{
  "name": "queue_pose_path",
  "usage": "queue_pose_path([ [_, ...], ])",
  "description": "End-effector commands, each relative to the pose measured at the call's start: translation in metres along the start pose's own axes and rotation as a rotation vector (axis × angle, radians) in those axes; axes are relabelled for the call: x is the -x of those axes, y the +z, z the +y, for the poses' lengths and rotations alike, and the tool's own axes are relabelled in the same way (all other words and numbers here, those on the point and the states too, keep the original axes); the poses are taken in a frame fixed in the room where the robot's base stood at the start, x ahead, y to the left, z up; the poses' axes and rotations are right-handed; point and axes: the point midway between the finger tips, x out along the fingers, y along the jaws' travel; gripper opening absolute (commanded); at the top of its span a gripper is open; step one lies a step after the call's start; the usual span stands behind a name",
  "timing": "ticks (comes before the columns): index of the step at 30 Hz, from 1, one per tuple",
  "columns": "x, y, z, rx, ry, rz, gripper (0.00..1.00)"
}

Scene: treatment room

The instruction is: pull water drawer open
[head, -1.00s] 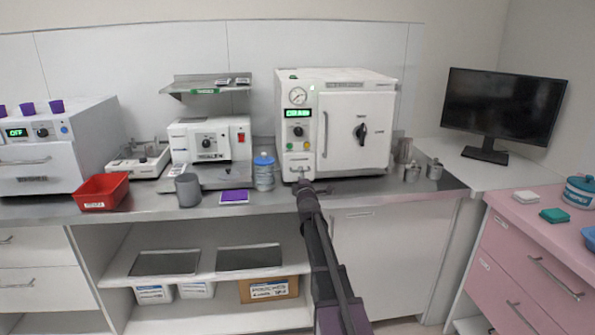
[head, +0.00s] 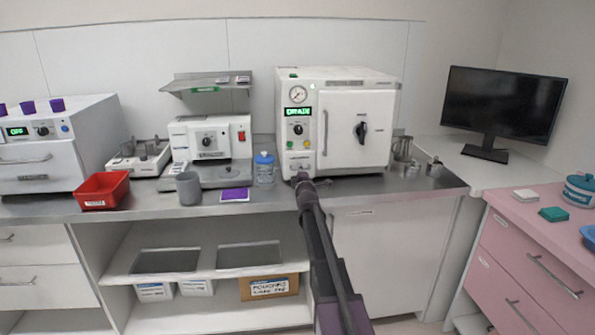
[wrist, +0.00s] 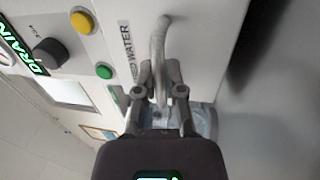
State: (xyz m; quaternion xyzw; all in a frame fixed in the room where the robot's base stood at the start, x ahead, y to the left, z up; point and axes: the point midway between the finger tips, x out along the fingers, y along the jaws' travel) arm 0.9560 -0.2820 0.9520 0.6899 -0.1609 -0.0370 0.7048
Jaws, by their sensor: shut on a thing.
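The white autoclave (head: 360,130) stands on the steel counter, its green display reading DRAIN. The water drawer (head: 297,160) is at its lower left, below the coloured buttons. In the wrist view the front with the WATER label (wrist: 127,45) and a grey bar handle (wrist: 159,42) show close up. My gripper (wrist: 160,95) has its fingers closed around the lower part of this handle. In the head view my gripper (head: 304,182) is at the drawer front and hides part of it. I see no clear gap around the drawer front.
A water bottle with a blue lid (head: 264,170) stands just left of the drawer. A grey cup (head: 188,189) and a red bin (head: 102,190) are farther left. Metal cups (head: 412,168) stand right of the autoclave.

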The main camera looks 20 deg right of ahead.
Motion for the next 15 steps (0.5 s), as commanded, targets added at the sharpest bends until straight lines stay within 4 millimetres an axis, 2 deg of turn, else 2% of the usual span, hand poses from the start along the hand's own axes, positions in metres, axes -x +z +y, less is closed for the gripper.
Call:
queue_pose_path([
  [7,0.009,0.000,0.001,0.000,-0.001,0.000,0.00],
  [15,0.054,0.000,0.009,0.000,-0.002,0.000,0.00],
])
